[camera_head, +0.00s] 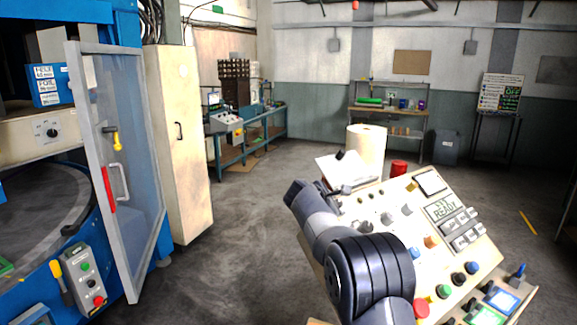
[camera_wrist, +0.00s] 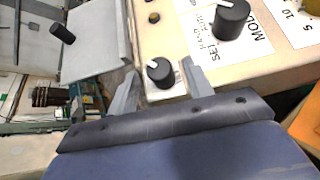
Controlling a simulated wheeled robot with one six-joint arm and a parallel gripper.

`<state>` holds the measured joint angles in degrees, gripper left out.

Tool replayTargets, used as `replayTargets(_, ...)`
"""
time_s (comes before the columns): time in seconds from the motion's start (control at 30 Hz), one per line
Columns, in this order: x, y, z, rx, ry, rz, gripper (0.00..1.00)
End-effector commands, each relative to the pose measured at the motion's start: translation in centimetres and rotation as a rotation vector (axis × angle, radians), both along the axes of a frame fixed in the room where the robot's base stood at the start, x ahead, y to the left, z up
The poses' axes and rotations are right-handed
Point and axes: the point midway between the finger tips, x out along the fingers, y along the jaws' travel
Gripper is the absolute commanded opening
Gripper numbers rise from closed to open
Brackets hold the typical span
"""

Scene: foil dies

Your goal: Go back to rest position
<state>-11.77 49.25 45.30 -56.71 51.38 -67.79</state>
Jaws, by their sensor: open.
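My gripper (camera_wrist: 160,68) shows in the wrist view with its two grey fingers apart. A small black knob (camera_wrist: 159,73) on a white plate appears between the fingers; I cannot tell whether they touch it. The knob is on the beige control console (camera_wrist: 150,36). In the head view my arm reaches up from the bottom over the left side of the console (camera_head: 442,272), and the gripper itself is hard to make out there.
A larger black knob (camera_wrist: 231,18) is close by on the panel. A blue machine (camera_head: 120,20) with an open glazed door (camera_head: 135,170) stands at left, beside a beige cabinet (camera_head: 180,140). A white roll (camera_head: 366,148) is behind the console. The grey floor (camera_head: 235,240) between is clear.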

Motion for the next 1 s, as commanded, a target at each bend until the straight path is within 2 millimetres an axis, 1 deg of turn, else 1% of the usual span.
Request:
replayTargets(0.1,1.1,-0.9,-0.6,0.000,0.001,-0.001,0.48)
replayTargets(0.23,1.9,-1.4,-1.2,-0.001,0.001,0.000,0.48)
replayTargets(0.7,1.8,-1.3,-1.2,-0.009,-0.006,0.016,0.48)
replayTargets(0.87,1.6,-1.1,-0.8,-0.002,-0.001,0.003,0.48)
replayTargets(1.0,0.4,-0.2,-0.4,0.001,-0.002,0.002,0.48)
